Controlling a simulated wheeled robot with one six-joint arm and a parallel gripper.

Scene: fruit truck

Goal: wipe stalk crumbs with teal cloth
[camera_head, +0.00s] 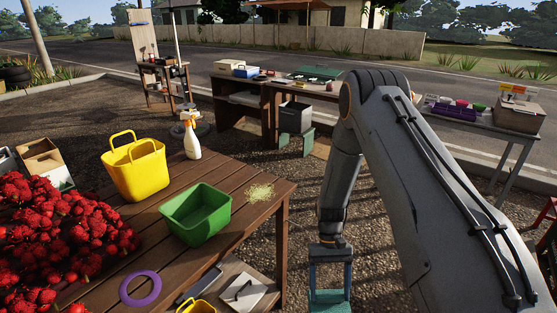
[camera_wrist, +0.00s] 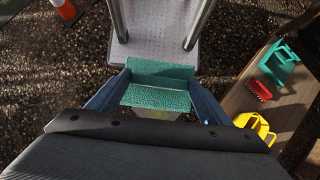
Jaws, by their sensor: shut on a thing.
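The stalk crumbs (camera_head: 260,192) are a small pale green-yellow scatter on the wooden slatted table (camera_head: 240,226), near its right end. My gripper (camera_head: 330,262) is to the right of the table, apart from it and past its edge. It is shut on the teal cloth (camera_head: 328,298), which hangs low at the bottom of the head view. In the wrist view the teal cloth (camera_wrist: 160,70) spans between the two blue fingers of my gripper (camera_wrist: 158,88), folded in a band. The crumbs are not visible in the wrist view.
On the table are a green bin (camera_head: 196,215) left of the crumbs, a yellow basket (camera_head: 135,170), a spray bottle (camera_head: 191,136), a purple ring (camera_head: 140,289) and a heap of red fruit (camera_head: 65,240). An orange cone (camera_wrist: 66,10) stands at the wrist view's top left.

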